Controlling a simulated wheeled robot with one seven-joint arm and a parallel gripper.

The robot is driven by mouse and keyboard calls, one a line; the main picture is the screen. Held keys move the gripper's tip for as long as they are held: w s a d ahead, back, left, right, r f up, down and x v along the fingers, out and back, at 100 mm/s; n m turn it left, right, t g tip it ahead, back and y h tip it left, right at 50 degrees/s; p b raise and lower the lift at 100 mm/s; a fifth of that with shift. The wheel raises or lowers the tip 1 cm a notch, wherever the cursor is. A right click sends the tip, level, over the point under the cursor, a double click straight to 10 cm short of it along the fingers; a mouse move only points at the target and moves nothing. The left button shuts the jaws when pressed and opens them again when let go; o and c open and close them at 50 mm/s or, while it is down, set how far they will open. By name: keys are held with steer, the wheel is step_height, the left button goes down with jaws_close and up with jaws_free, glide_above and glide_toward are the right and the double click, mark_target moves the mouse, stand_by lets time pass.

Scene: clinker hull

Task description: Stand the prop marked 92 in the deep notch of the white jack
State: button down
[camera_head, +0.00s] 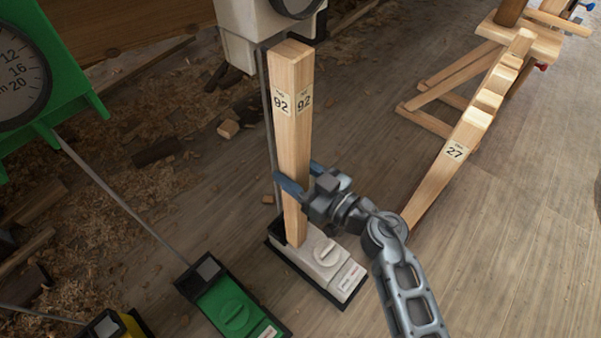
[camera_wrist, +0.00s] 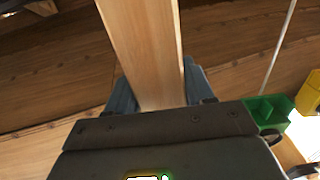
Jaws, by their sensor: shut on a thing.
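The prop marked 92 (camera_head: 293,130) is a pale square wooden post, nearly upright in the head view. My gripper (camera_head: 296,186) is shut around its lower part, with blue-grey fingers on either side. The wrist view shows the prop (camera_wrist: 143,50) between the fingers (camera_wrist: 157,92). The white jack (camera_head: 327,260) sits on the floor in a dark tray-like base. The prop's lower end meets the rear left part of this jack in the head view. The prop hides the notch there, so I cannot tell whether the end is seated or just above it.
A green jack (camera_head: 232,308) and a yellow jack (camera_head: 108,327) stand to the left. A green gauge (camera_head: 40,75) and a white gauge housing (camera_head: 245,25) rise behind on thin rods. A prop marked 27 (camera_head: 455,152) leans on a wooden trestle at right. Shavings litter the left floor.

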steer(key=shift+x, duration=2.75)
steer(key=shift+f, duration=0.4)
steer(key=shift+a+p, duration=0.15)
steer(key=shift+p, duration=0.2)
stand_by(0.3)
steer(key=shift+c, duration=1.7)
jaws_free()
steer(key=shift+f, duration=0.1)
